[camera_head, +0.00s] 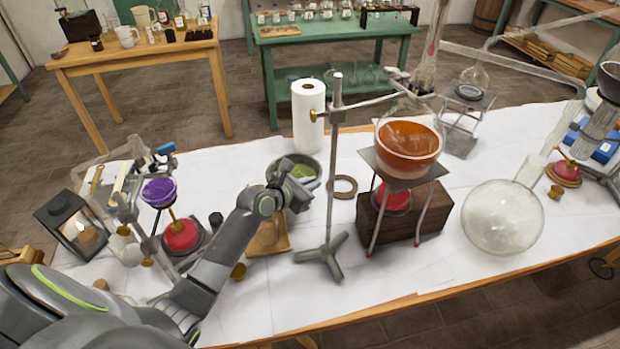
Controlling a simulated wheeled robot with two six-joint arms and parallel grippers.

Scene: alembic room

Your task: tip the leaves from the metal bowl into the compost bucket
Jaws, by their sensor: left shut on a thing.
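The metal bowl (318,165) is grey and round, with green leaves (302,171) inside. It is near the middle of the white-covered table, behind my left gripper (299,194). My left gripper is shut on the bowl's near side; the fingertips are small and partly hidden by the gripper's own body. The bowl looks about upright, and I cannot tell whether it touches the table. I cannot make out a compost bucket in this view. My right gripper is not in view.
A metal stand (334,190) rises just right of the bowl, and a paper towel roll (308,117) stands behind it. A flask of orange liquid (408,148) sits further right. A purple-filled vessel (158,192) and a lantern (72,225) are left. A wooden stand (270,236) is below my forearm.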

